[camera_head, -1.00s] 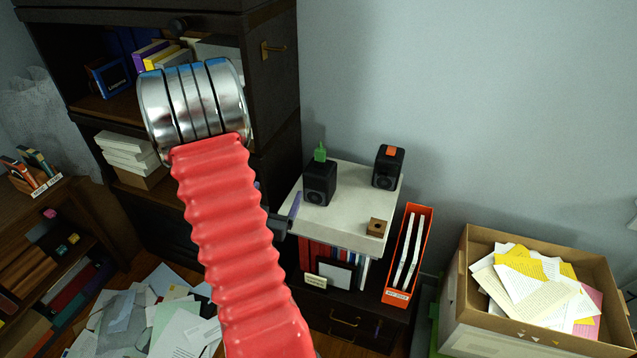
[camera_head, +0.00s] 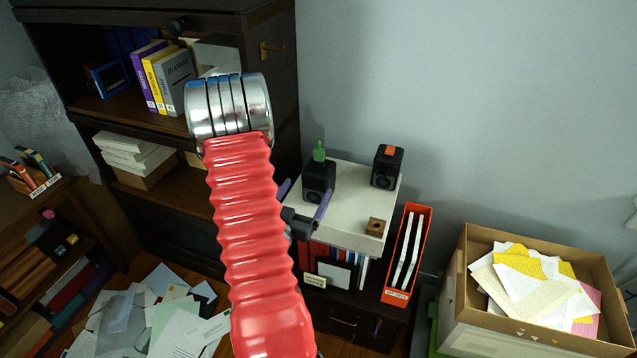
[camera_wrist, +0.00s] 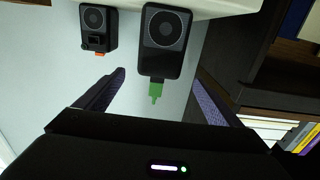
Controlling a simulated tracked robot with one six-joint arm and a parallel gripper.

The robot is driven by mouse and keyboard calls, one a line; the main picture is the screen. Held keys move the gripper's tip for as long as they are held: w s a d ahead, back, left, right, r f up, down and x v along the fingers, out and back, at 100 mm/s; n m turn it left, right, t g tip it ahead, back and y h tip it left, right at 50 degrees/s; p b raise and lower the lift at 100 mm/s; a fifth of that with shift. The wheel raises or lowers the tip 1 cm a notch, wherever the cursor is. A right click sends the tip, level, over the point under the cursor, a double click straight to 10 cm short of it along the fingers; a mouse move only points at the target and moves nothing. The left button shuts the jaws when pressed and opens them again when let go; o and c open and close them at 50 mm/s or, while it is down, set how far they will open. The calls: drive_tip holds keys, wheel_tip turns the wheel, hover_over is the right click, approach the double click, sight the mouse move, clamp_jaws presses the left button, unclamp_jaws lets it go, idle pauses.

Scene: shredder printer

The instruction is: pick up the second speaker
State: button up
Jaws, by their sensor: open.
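Two black speakers stand upright on the white cabinet top. The left speaker (camera_head: 319,181) has a green piece (camera_head: 319,151) on top, and the right speaker (camera_head: 386,168) has an orange piece (camera_head: 389,149) on top. My gripper (camera_head: 304,194) is open and empty, its purple fingers in front of the left speaker. The wrist view is upside down. There the left speaker (camera_wrist: 166,42) shows between and beyond the fingertips (camera_wrist: 157,78), apart from them as far as I can tell. The right speaker (camera_wrist: 95,24) lies outside the fingers, to the left.
An orange file holder (camera_head: 407,254) stands beside the cabinet. A box of papers (camera_head: 545,330) is at the right. The dark bookcase (camera_head: 274,80) rises close on the left. Papers litter the floor.

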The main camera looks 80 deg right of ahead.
sight(313, 180)
drive_tip(key=d, duration=0.5)
drive_tip(key=shift+s+d, duration=0.3)
drive_tip(key=shift+s+d, duration=0.2)
drive_tip(key=shift+d, duration=1.1)
drive_tip(key=shift+s+d, duration=0.15)
drive_tip(key=shift+d, duration=1.15)
drive_tip(key=c, duration=1.5)
drive_tip(key=shift+o, duration=0.2)
drive_tip(key=shift+r, duration=5)
